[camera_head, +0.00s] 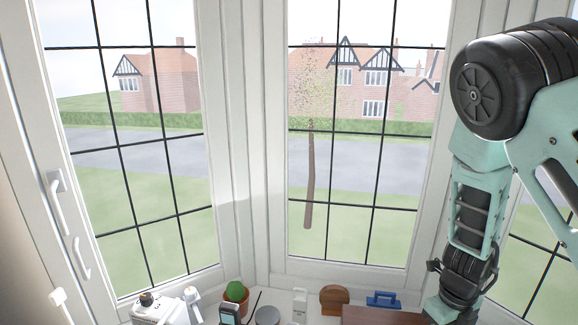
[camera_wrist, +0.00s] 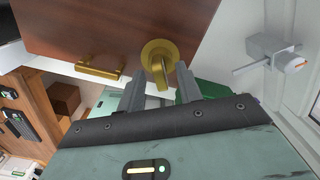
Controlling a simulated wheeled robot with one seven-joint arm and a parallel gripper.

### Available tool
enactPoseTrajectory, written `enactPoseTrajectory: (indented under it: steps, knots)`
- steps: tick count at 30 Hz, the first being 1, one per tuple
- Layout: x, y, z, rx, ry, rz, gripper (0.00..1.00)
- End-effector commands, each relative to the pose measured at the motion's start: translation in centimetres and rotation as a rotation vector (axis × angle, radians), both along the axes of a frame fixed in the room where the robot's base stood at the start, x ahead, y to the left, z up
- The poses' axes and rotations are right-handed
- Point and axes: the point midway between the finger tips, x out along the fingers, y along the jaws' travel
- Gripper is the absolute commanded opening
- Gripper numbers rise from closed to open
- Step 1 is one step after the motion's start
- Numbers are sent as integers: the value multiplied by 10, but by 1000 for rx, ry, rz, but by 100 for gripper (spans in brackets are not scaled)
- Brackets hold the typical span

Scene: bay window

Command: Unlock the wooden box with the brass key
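The wooden box shows as a reddish-brown panel (camera_wrist: 120,28) across the top of the wrist view, with a brass handle (camera_wrist: 101,68) at its lower edge. Its brown top (camera_head: 378,316) shows at the bottom of the head view. A round brass piece with a narrow part sticking out, which looks like the brass key (camera_wrist: 160,60) at the box's lock, is at the box's edge. My gripper (camera_wrist: 158,88) has its two grey fingers apart, one on each side of the brass piece. I see no clear contact. The lock itself is hidden. In the head view my gripper is out of frame.
A cactus pot (camera_head: 236,294), a white object (camera_head: 299,306), a brown wooden item (camera_head: 334,298) and a blue item (camera_head: 383,299) stand along the window. Brown furniture (camera_wrist: 30,110) is at the left.

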Motion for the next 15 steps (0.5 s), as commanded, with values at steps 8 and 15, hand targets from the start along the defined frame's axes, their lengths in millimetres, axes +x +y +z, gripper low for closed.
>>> enactPoseTrajectory:
  steps: [8, 15]
  knots:
    - [0, 0, 26, 0, -1, 0, 35]
    - [0, 0, 43, 0, -1, 0, 35]
